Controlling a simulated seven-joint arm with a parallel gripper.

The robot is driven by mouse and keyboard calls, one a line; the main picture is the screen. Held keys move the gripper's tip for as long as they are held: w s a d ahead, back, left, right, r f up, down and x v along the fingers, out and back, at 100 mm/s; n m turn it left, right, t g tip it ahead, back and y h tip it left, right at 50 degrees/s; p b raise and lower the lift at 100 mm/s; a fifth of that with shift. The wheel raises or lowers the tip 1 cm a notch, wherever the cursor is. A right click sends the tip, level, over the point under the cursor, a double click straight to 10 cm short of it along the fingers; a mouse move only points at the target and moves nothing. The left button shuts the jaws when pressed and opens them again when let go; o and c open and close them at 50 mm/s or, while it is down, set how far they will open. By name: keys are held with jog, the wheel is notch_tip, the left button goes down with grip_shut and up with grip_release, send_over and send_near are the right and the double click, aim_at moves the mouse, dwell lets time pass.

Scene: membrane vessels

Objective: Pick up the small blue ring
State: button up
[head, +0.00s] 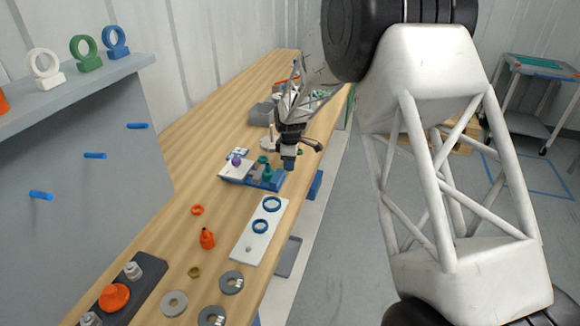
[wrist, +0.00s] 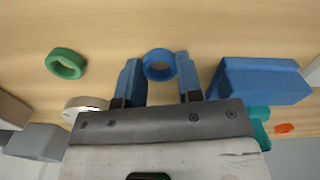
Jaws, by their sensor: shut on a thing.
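A small blue ring (wrist: 160,52) sits between the two blue fingers of my gripper (wrist: 158,72) in the wrist view. The fingers are shut on its left and right sides, and its hole faces the camera. In the head view my gripper (head: 289,163) is over the far part of the wooden bench, just beyond the blue and white fixture (head: 268,181). The held ring is too small to make out there. Two other blue rings, one farther (head: 272,197) and one nearer (head: 260,220), lie on a white plate (head: 246,243) closer to the camera.
A green ring (wrist: 66,52) lies left of the gripper in the wrist view, and a blue block (wrist: 260,82) is close on the right. Grey washers (head: 174,304), an orange bottle-like piece (head: 207,238) and a dark knob base (head: 140,285) occupy the near bench.

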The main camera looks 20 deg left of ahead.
jog(key=shift+r, duration=0.15)
jog(key=shift+r, duration=1.35)
jog(key=shift+s+d+r, duration=0.1)
jog(key=shift+s+r, duration=0.05)
jog(key=shift+r, duration=0.2)
jog(key=s+d, duration=0.2)
jog(key=s, duration=0.2)
jog(key=s+d+r, duration=0.1)
jog(key=s+d, duration=0.2)
jog(key=s, duration=0.2)
jog(key=s+d, duration=0.3)
jog(key=s, duration=0.1)
jog(key=shift+s+r, duration=0.15)
jog(key=shift+s, duration=0.1)
jog(key=shift+r, duration=0.1)
jog(key=shift+r, duration=1.9)
jog(key=shift+n, duration=0.4)
jog(key=w+a+r, duration=0.1)
jog(key=a, duration=0.3)
jog(key=w+a+r, duration=0.1)
jog(key=a, duration=0.3)
jog(key=w+a+r, duration=0.1)
jog(key=a+r, duration=0.1)
jog(key=a, duration=0.2)
jog(key=shift+w+a, duration=0.2)
jog(key=shift+w, duration=0.15)
